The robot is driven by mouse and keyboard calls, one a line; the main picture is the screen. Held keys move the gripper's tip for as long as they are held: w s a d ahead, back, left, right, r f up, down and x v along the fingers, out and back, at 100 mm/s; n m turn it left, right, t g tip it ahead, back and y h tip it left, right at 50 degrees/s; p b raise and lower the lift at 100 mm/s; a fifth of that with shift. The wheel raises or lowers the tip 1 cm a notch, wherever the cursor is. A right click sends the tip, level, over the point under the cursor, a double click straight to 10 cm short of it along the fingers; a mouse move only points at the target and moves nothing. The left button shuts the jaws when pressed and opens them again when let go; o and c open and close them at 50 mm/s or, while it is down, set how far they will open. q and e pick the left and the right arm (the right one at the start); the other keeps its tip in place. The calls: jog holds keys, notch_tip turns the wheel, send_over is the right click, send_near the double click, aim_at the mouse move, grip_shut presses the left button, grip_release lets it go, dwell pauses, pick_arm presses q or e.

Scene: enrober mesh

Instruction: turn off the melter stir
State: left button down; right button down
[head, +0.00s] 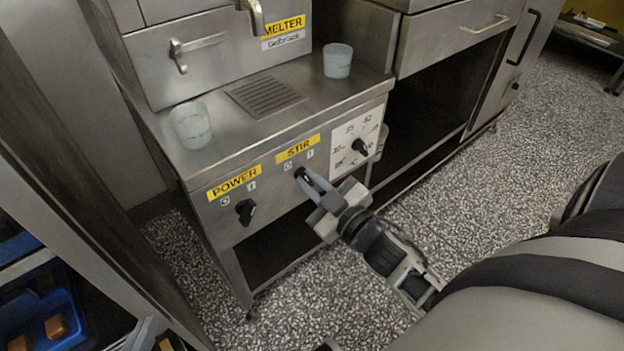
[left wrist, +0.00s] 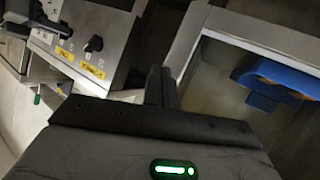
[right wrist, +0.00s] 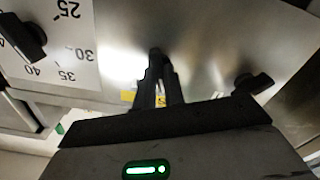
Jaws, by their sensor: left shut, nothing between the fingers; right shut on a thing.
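The melter (head: 225,150) is a steel machine with a yellow MELTER label and a sloped front panel. Its STIR knob (head: 299,172) sits under the yellow STIR label (head: 298,147), between marks 0 and 1. My right gripper (head: 306,178) is shut on this knob. In the right wrist view the fingertips (right wrist: 157,62) meet on the dark knob (right wrist: 155,51); they hide most of it, so I cannot tell which mark it points to. My left gripper (left wrist: 160,82) is shut and empty, away from the panel, low at the left in the head view (head: 142,334).
Left of STIR is the black POWER knob (head: 245,211); right is a temperature dial (head: 359,147). Two translucent cups (head: 191,125) (head: 338,61) stand on the melter top beside a grate (head: 264,96). A rack with blue trays (head: 50,318) is at lower left. Speckled floor is clear at right.

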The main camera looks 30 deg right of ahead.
jog(key=shift+n, duration=0.6)
pick_arm(q)
jog(key=shift+a+f+g+y, duration=0.3)
jog(key=shift+f, duration=0.55)
pick_arm(e)
jog(key=c, duration=1.5)
grip_release()
pick_arm(q)
jog(key=shift+r, duration=0.15)
pick_arm(e)
jog(key=shift+s, duration=0.2)
pick_arm(q)
jog(key=shift+a+f+g+y+p, duration=0.3)
jog(key=shift+f+g+p, duration=0.25)
jog(key=shift+p, duration=0.65)
pick_arm(e)
jog(key=s, duration=1)
jog(key=s+d, duration=0.1)
jog(key=s, duration=0.4)
jog(key=shift+s+d, duration=0.1)
jog(key=shift+s, duration=0.15)
